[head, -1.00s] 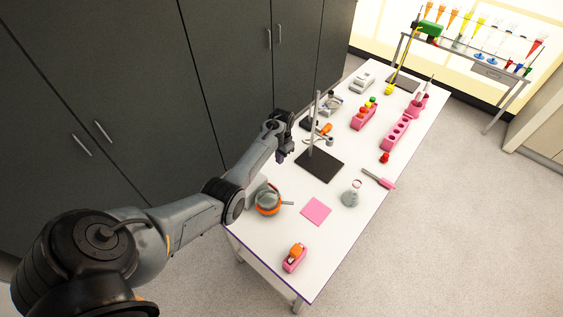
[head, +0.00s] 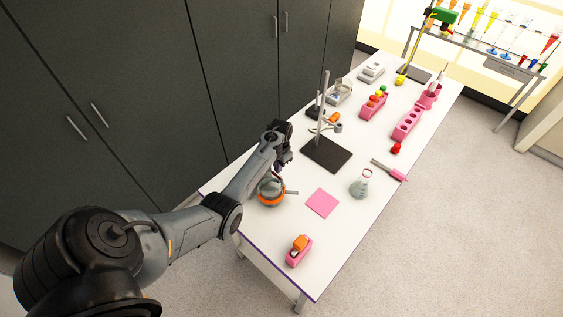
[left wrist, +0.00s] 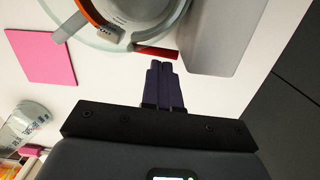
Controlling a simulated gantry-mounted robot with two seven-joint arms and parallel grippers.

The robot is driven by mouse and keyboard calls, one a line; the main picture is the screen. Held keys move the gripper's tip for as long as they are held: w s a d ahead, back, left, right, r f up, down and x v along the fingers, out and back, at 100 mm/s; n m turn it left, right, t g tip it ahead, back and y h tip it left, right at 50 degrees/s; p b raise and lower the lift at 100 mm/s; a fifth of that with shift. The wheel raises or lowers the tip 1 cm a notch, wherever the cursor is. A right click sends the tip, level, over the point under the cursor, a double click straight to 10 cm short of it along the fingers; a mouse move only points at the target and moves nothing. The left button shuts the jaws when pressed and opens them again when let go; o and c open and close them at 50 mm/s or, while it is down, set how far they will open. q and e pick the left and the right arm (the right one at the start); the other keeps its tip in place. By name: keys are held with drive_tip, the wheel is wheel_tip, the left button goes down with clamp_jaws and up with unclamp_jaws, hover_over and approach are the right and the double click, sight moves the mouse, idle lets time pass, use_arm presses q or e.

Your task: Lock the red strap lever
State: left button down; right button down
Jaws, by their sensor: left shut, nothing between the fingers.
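The red strap lever (left wrist: 157,51) shows in the left wrist view as a short red bar at the edge of a round glass vessel (left wrist: 130,12) with an orange band (left wrist: 92,12). The vessel stands near the left edge of the white table in the head view (head: 270,191), where I cannot make out the lever. My left gripper (left wrist: 163,66) is shut and empty, its dark fingertips just short of the lever with a small gap in the picture. In the head view the left gripper (head: 280,168) is right beside the vessel's far side. My right gripper is not in view.
A grey box (left wrist: 225,35) stands close beside the vessel and fingers. A pink square (head: 322,203), a flask (head: 361,184) and a pink tape dispenser (head: 299,251) are nearby. A black stand base (head: 326,155) with an upright rod is farther back. Dark cabinets (head: 140,100) line the left.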

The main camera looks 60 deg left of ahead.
use_arm(q)
drive_tip(key=shift+s+f, duration=0.15)
idle(0.3)
drive_tip(key=shift+s+d+n+p, duration=0.1)
drive_tip(key=shift+s+n+p, duration=0.25)
drive_tip(key=shift+p, duration=0.5)
drive_tip(key=shift+s+f+n, duration=0.1)
drive_tip(key=shift+n, duration=0.15)
drive_tip(key=shift+f, duration=0.15)
